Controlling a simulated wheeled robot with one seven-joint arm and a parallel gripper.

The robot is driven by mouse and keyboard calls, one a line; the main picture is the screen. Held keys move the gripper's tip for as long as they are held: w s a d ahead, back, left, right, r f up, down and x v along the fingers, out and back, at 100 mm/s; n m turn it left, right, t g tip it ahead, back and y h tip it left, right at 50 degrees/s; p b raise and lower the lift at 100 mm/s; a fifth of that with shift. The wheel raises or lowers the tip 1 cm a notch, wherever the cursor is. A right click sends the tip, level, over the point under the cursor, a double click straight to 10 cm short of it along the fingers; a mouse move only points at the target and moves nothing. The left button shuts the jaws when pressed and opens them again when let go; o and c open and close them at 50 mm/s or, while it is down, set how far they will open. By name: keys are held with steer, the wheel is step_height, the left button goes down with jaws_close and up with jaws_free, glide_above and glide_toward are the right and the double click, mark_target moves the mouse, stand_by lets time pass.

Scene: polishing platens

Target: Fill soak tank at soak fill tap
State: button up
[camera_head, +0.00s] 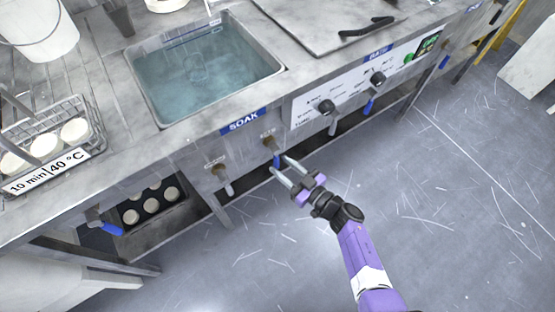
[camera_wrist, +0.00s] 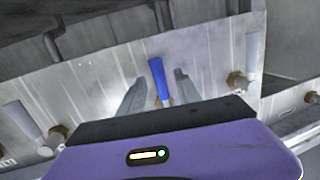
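The soak tank (camera_head: 150,97) is a steel basin in the counter, holding clear bluish water below its rim. A blue "SOAK" label (camera_head: 243,121) sits on the counter front beside it. Under the label are two brass taps: one with a blue lever (camera_head: 277,158) and one with a pale grey lever (camera_head: 227,187). My gripper (camera_head: 283,170) is open and empty in front of the blue-lever tap. In the wrist view, the blue lever (camera_wrist: 157,75) appears between my two spread fingertips (camera_wrist: 160,76), with gaps on both sides. I cannot tell whether the lever is within their reach.
A wire basket (camera_head: 78,108) of white discs, labelled "10 min 40 °C", stands on the counter left. A white bucket (camera_head: 38,32) is behind it. Control knobs (camera_head: 327,106) line the front panel to the right. The scratched floor (camera_head: 450,200) at right is clear.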

steer(key=p+v, duration=0.1)
steer(key=v, duration=0.3)
steer(key=shift+s+d, duration=0.2)
stand_by(0.4)
steer(key=w+d+r+m+t+h, duration=0.1)
steer(key=w+d+r+t+h, duration=0.1)
steer(key=d+r+t+h, duration=0.6)
steer(key=s+d+r+m+g+h+p, duration=0.1)
steer(key=s+d+r+m, duration=0.1)
steer(key=s+r, duration=0.6)
steer(key=s+d+r+m+g+h+p, duration=0.1)
steer(key=s+r, duration=0.7)
steer(key=s, duration=0.8)
steer(key=s+d+r+m+g+h+p, duration=0.2)
steer(key=s+d+r+m+g+p, duration=0.1)
steer(key=s+r, duration=0.6)
steer(key=shift+s+d+m, duration=0.6)
steer(key=shift+s+m, duration=0.3)
steer(key=shift+s, duration=0.65)
